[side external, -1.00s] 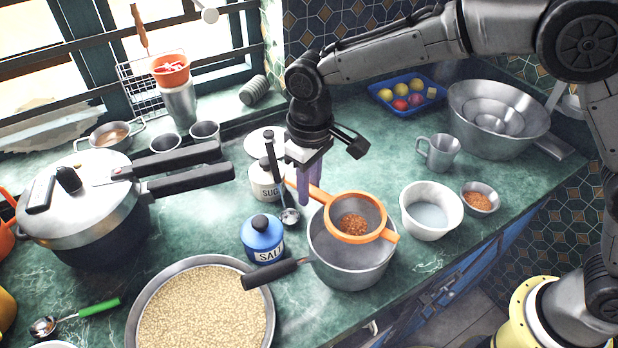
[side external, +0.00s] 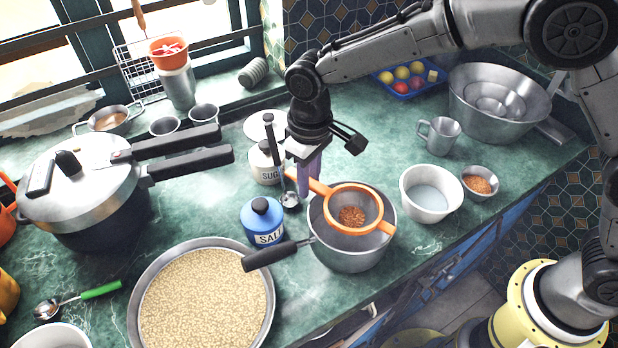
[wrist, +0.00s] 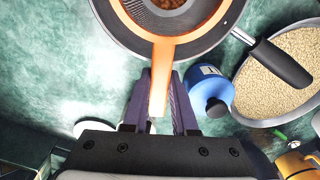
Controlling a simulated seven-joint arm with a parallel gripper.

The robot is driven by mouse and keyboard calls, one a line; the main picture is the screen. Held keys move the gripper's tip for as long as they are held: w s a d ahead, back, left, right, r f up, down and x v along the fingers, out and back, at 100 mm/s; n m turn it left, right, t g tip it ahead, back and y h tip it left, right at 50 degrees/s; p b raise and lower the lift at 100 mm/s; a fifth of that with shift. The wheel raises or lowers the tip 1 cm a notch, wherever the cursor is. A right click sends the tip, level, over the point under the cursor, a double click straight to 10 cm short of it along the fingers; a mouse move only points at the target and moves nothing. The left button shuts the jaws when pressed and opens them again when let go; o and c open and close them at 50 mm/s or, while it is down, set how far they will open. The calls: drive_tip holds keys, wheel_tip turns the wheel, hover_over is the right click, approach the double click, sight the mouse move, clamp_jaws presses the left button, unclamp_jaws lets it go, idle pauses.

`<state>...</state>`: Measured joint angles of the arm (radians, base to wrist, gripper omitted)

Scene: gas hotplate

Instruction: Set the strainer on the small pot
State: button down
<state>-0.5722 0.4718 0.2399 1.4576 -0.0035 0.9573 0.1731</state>
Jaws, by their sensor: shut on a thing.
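The strainer (side external: 335,187) has an orange rim and handle and a mesh bowl holding reddish-brown bits. It is over the small pot (side external: 352,258), a grey metal pot with a black handle. The strainer's far tab reaches to the pot's right rim; I cannot tell whether it touches. My gripper (side external: 308,185) is shut on the strainer's handle, just beyond the pot's rim. The wrist view also shows the handle of the strainer (wrist: 160,85) between the purple fingers of my gripper (wrist: 160,90). The mesh bowl dips inside the pot's opening.
The blue salt jar (side external: 262,222) and sugar jar (side external: 264,165) stand close left of my gripper, with a ladle (side external: 289,198) beside it. A wide pan of grain (side external: 200,300) is in front. A white bowl (side external: 430,208) stands right of the pot. A pressure cooker (side external: 75,190) is at left.

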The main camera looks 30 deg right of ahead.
drive_tip(key=shift+f, duration=0.55)
drive_tip(key=c, duration=0.6)
unclamp_jaws()
drive_tip(key=shift+r, duration=0.1)
